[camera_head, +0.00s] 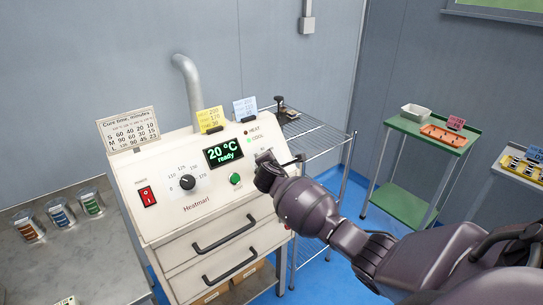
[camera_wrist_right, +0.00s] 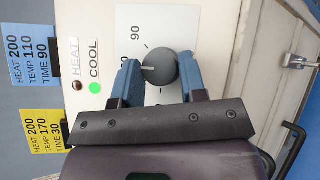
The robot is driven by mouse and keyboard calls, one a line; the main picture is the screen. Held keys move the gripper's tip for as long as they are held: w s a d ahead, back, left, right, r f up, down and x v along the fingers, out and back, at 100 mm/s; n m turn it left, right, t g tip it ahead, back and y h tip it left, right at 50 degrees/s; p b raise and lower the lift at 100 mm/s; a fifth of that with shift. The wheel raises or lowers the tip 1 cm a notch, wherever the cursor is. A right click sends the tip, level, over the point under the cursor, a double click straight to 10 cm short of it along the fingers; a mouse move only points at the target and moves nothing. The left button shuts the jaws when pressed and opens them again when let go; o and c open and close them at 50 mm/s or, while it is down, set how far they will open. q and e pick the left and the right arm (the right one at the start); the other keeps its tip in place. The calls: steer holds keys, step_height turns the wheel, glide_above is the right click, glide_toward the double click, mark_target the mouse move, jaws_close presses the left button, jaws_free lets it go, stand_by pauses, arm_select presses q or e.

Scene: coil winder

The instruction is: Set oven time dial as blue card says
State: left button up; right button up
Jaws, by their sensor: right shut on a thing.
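The oven's time dial (camera_wrist_right: 160,68) is a dark round knob between the two blue-grey fingers of my right gripper (camera_wrist_right: 158,82), which is shut on it. The dial's pale pointer line faces the card side of the panel; a printed 90 (camera_wrist_right: 135,32) shows beside it, and other marks are hidden by the fingers. The blue card (camera_wrist_right: 33,47) reads HEAT 200, TEMP 110, TIME 90; it also stands on top of the oven (camera_head: 245,108). In the head view my right gripper (camera_head: 266,166) covers the dial at the panel's right. My left gripper is out of view.
The oven panel also has a temperature dial (camera_head: 187,182), a red switch (camera_head: 148,196), a green button (camera_head: 235,179) and a display (camera_head: 225,151) reading 20 °C ready. A yellow card (camera_head: 210,119) and a cure-time chart (camera_head: 129,130) stand on top.

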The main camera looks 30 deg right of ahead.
steer(key=shift+w+a+r+m+g, duration=0.1)
steer(key=shift+r+m+g, duration=0.05)
steer(key=shift+m+g, duration=0.7)
steer(key=shift+m, duration=0.65)
steer(key=m+g, duration=0.1)
steer(key=m, duration=0.1)
steer(key=m+g+y, duration=0.1)
steer(key=m+g, duration=0.1)
steer(key=shift+w+r, duration=0.15)
steer(key=shift+r, duration=0.05)
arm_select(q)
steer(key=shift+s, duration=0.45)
arm_select(e)
steer(key=shift+m+g+y, duration=0.3)
steer(key=shift+m+g, duration=0.25)
steer(key=shift+m, duration=0.25)
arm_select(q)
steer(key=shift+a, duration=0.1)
arm_select(e)
steer(key=o, duration=0.9)
